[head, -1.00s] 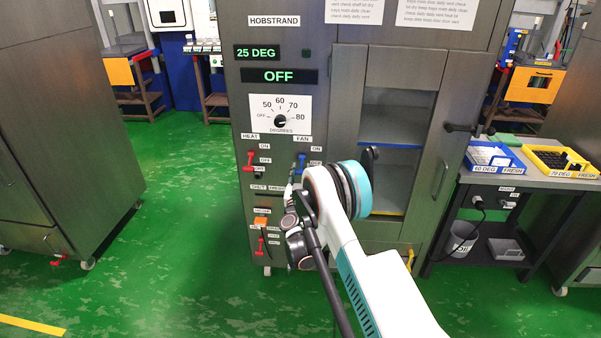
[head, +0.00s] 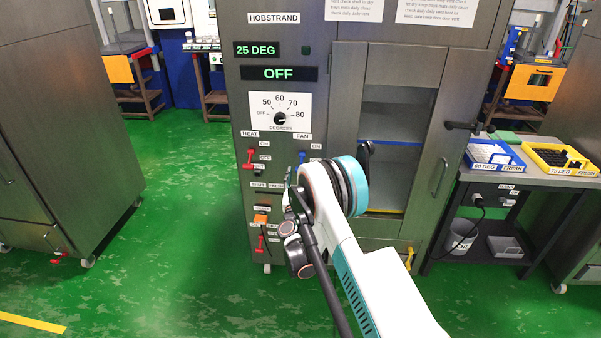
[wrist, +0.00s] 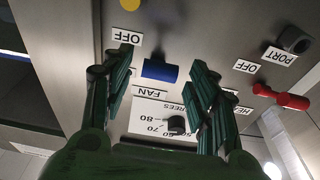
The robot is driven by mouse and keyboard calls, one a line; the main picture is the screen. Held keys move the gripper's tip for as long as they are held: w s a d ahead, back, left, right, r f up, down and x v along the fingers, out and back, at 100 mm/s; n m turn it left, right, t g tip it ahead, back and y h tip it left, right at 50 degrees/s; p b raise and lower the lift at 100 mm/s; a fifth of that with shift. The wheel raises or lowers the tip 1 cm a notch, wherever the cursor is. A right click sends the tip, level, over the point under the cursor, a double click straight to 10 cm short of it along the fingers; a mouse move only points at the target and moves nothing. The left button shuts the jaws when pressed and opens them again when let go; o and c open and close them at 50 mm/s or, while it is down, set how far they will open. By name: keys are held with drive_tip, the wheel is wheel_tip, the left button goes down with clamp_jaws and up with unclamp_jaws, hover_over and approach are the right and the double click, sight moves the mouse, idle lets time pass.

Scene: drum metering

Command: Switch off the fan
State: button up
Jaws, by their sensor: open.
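The blue fan switch handle (head: 301,157) is on the front panel of the dark cabinet, under the FAN label and beside the ON label. In the wrist view, which looks at the panel upside down, the blue handle (wrist: 160,70) lies between the FAN label and an OFF label (wrist: 127,36). My gripper (wrist: 163,62) is open, with one green finger on each side of the blue handle. Contact with it cannot be told. In the head view my arm hides most of the gripper and the panel below the handle.
A red heat lever (head: 250,158) is left of the fan switch, and a temperature dial (head: 280,119) is above. The display (head: 278,74) reads OFF. A black knob (wrist: 294,40) shows in the wrist view. A side table with a blue tray (head: 493,155) stands right.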

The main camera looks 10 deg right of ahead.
drive_tip(key=shift+v, duration=2.1)
drive_tip(key=s+d+r+m+g+h, duration=0.1)
drive_tip(key=d+r+g, duration=0.15)
drive_tip(key=r, duration=0.55)
drive_tip(key=s+d+r+g+h, duration=0.1)
drive_tip(key=d+r, duration=0.3)
drive_tip(key=r, duration=0.4)
drive_tip(key=s+d+r+g, duration=0.4)
drive_tip(key=s+r, duration=0.4)
drive_tip(key=s, duration=0.3)
drive_tip(key=s+a+r+n+g+y, duration=0.1)
drive_tip(key=s+r+n+g+y, duration=0.2)
drive_tip(key=s, duration=1.4)
drive_tip(key=s+a+f+y, duration=0.2)
drive_tip(key=s+a, duration=0.1)
drive_tip(key=s, duration=0.6)
drive_tip(key=s+a+f+n+g+y, duration=0.1)
drive_tip(key=s+a+f+y, duration=0.2)
drive_tip(key=s, duration=0.6)
drive_tip(key=shift+s+a+n, duration=0.3)
drive_tip(key=shift+s+a, duration=0.1)
drive_tip(key=shift+a, duration=0.25)
drive_tip(key=shift+g, duration=0.25)
